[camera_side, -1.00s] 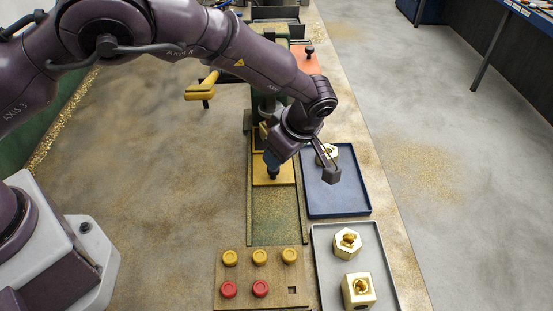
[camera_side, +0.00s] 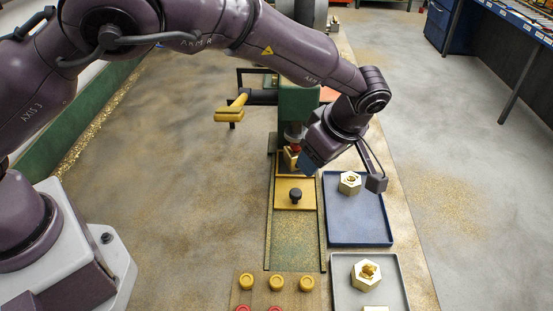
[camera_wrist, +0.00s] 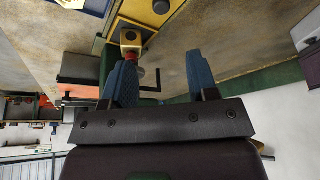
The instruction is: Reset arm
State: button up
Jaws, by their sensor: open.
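My gripper (camera_side: 308,163) is open, with blue fingers, and hangs beside the green drill press, apart from the black knob. In the wrist view its two fingers (camera_wrist: 161,78) are spread wide with nothing held between them. The black knob (camera_side: 296,196) stands on a yellow plate (camera_side: 283,203) on the green bed. A brass workpiece (camera_side: 290,158) sits under the drill, partly hidden by my gripper. It also shows in the wrist view (camera_wrist: 130,38), above a red part (camera_wrist: 141,74) beside the left finger.
A blue tray (camera_side: 360,230) on the right holds a brass hex nut (camera_side: 350,185). A grey tray (camera_side: 343,300) nearer holds another hex piece (camera_side: 367,274). The drill press (camera_side: 298,102) and its yellow handle (camera_side: 232,109) stand behind. A button panel (camera_side: 260,294) is in front.

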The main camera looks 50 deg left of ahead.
jog(key=s+a+r+m+h, duration=0.1)
jog(key=s+a+r+m, duration=0.1)
jog(key=s+a+r, duration=0.1)
jog(key=s+a+r+m+t+h, duration=0.1)
jog(key=s+a+r+m+h, duration=0.1)
jog(key=a+r, duration=0.3)
jog(key=s+a+r+m+h, duration=0.1)
jog(key=s+a+r+m, duration=0.3)
jog(key=r, duration=0.5)
jog(key=shift+s+a+r+t, duration=0.15)
jog(key=shift+a+r+t, duration=0.05)
jog(key=shift+t, duration=0.2)
jog(key=s+a+r+m+t, duration=0.1)
jog(key=s+a+m+t, duration=0.1)
jog(key=s+m, duration=0.3)
jog(key=s+a+r+m+t, duration=0.1)
jog(key=s+a+m, duration=0.2)
jog(key=s, duration=0.8)
jog(key=shift+a+r+m+t, duration=0.25)
jog(key=shift+a+m+t, duration=0.15)
jog(key=shift+m, duration=0.5)
